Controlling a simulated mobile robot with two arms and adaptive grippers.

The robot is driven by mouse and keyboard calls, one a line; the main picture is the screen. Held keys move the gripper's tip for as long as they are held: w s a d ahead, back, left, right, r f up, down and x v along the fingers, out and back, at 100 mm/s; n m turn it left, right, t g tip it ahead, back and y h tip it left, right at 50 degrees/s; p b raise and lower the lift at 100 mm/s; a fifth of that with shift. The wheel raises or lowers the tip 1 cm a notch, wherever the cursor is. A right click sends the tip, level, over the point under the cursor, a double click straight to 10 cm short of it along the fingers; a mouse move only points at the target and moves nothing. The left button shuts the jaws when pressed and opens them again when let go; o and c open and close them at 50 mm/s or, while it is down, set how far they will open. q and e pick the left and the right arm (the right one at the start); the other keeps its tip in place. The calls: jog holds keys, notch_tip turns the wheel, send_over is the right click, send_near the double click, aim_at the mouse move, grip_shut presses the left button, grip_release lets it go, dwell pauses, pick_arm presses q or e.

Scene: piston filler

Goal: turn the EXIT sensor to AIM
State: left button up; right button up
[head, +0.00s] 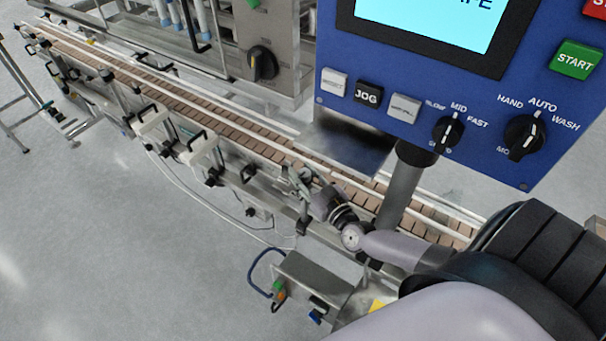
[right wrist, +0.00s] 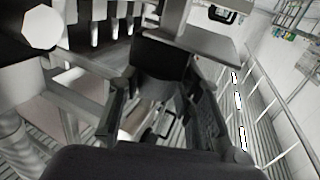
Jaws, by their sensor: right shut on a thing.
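My right gripper (head: 306,190) reaches in from the lower right to the near rail of the conveyor (head: 225,130). Its jaws are shut on a small part at the rail, seemingly the EXIT sensor, which the gripper mostly hides in the head view. In the right wrist view the two fingers of the right gripper (right wrist: 160,105) stand either side of a dark block (right wrist: 160,78), apparently this sensor. I cannot read its label, an AIM mark or its angle. My left gripper is not in view.
A blue control panel (head: 400,140) with a screen, buttons and knobs hangs over the belt on a grey post (head: 400,190). A steel box (head: 310,283) with coloured buttons is below the arm. White brackets (head: 200,150) line the near rail. Open floor (head: 120,250) lies at lower left.

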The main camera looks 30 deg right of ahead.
jog(key=shift+d+r, duration=0.1)
jog(key=shift+d, duration=0.15)
jog(key=o, duration=0.8)
jog(key=shift+o, duration=1.4)
jog(key=shift+d, duration=0.1)
jog(key=shift+s+a, duration=0.2)
jog(key=shift+s, duration=0.15)
jog(key=s, duration=1.1)
jog(key=shift+s+d, duration=0.15)
jog(key=shift+d, duration=0.05)
